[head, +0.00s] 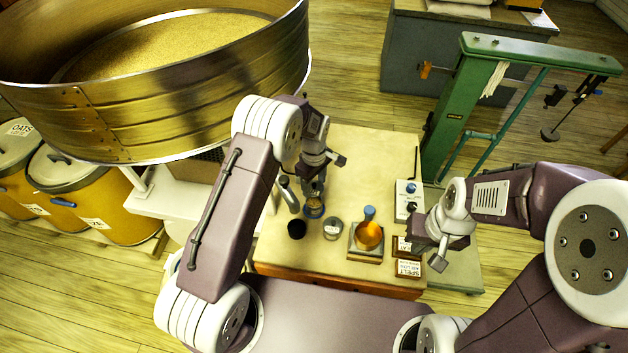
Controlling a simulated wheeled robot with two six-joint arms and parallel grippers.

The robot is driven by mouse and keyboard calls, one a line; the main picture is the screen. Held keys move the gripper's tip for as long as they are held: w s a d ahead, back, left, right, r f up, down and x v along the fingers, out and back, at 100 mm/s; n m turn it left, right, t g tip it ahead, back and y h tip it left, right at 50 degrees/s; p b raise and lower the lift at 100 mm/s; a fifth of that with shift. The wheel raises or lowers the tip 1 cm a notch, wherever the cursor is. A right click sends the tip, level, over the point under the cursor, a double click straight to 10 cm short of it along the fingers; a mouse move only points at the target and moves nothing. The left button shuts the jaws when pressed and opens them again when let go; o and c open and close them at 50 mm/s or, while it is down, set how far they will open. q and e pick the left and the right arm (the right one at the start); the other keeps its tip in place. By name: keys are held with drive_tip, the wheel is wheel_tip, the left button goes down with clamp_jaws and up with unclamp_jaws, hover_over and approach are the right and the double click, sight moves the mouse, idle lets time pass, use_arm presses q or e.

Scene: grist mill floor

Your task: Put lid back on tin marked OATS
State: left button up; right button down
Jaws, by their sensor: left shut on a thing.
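My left gripper (315,193) reaches down over the left part of the table. It is shut on a small round thing (314,211) with a bluish and brown look, low over the tabletop; I cannot tell for sure that this is the lid. A small grey round tin (333,228) stands just right of it, and a dark round cup (297,230) just left. No OATS marking is readable on any small tin. My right gripper (432,253) hangs at the table's right edge, apart from these; its fingertips are not clear.
A flask of orange liquid (369,235), a white device with knobs (408,198) and a SPELT label (408,268) are on the table (375,160). A green scale stand (463,110) rises behind right. The table's back is clear.

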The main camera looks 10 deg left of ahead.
sight(314, 192)
use_arm(q)
drive_tip(key=shift+w+f+b, duration=0.15)
drive_tip(key=shift+f+b, duration=0.15)
drive_tip(key=shift+f, duration=0.25)
wheel_tip(314, 192, down, 4)
drive_tip(key=b, duration=0.3)
drive_tip(key=shift+r, duration=0.15)
drive_tip(key=shift+f+b, duration=0.6)
drive_tip(key=shift+f, duration=0.4)
drive_tip(key=shift+r, duration=0.1)
drive_tip(key=shift+p, duration=0.3)
idle(0.5)
drive_tip(key=shift+f, duration=0.2)
drive_tip(key=o, duration=1.8)
